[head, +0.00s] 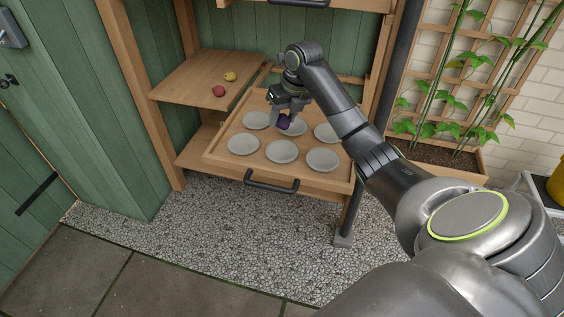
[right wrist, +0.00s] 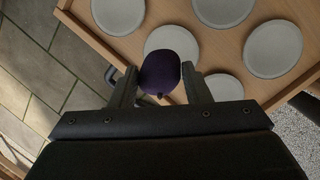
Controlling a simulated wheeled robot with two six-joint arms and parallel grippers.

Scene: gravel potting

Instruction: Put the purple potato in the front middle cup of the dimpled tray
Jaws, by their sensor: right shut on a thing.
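The purple potato (head: 284,122) is held between the fingers of my right gripper (head: 285,112), which is shut on it. In the head view it shows over the tray, in front of part of the back middle cup (head: 294,129). The right wrist view also shows the potato (right wrist: 168,73) between the fingertips. The dimpled tray (head: 301,174) is wooden with several shallow pale cups in two rows. The front middle cup (head: 282,151) is empty, nearer the tray's handle than the potato. My left gripper is not in view.
A red potato (head: 219,91) and a yellow one (head: 230,76) lie on the wooden shelf (head: 185,86) at left. A dark handle (head: 271,186) is on the tray's front edge. A post (head: 349,212) stands at the tray's right. The other cups look empty.

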